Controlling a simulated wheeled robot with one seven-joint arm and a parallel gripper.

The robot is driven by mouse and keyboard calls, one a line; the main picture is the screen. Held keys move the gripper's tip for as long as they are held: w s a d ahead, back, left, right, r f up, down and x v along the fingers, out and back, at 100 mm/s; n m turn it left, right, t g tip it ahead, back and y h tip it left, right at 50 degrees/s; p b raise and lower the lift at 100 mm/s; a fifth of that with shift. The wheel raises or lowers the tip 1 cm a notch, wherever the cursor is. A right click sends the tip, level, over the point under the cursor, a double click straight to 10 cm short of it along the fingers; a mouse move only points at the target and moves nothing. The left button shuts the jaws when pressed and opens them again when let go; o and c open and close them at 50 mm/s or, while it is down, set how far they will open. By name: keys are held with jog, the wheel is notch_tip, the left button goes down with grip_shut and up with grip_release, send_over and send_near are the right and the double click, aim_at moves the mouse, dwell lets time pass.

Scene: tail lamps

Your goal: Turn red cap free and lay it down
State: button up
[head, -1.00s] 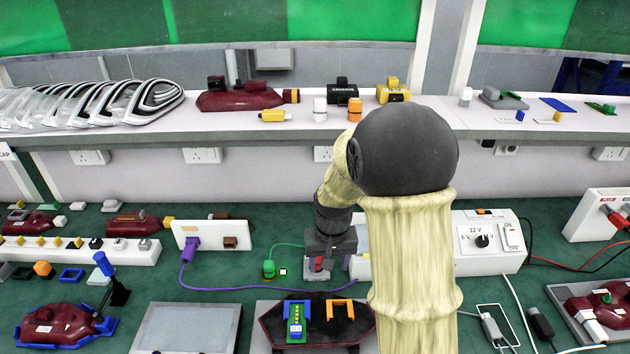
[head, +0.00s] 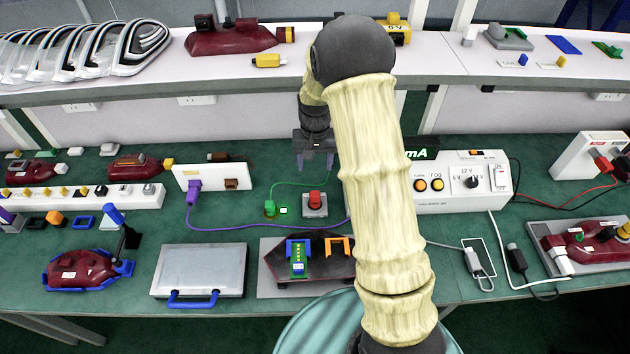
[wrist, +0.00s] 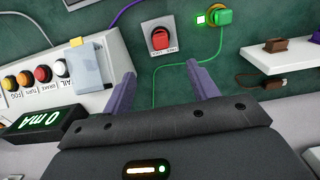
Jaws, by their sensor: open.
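A red cap (head: 315,198) sits on a small light-grey square base on the green bench, near the middle.
A green plug (head: 270,209) with a lit green lamp stands left of the base. A power supply (head: 455,190) stands right, partly behind my arm. A dark-topped fixture (head: 335,272) and a grey case (head: 200,268) lie in front.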

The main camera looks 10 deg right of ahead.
aim_at(315, 193)
notch_tip(315, 193, down, 16)
jog(key=shift+w+f+p, duration=0.1)
jog(key=shift+f+p, duration=0.1)
jog(key=shift+p, duration=1.05)
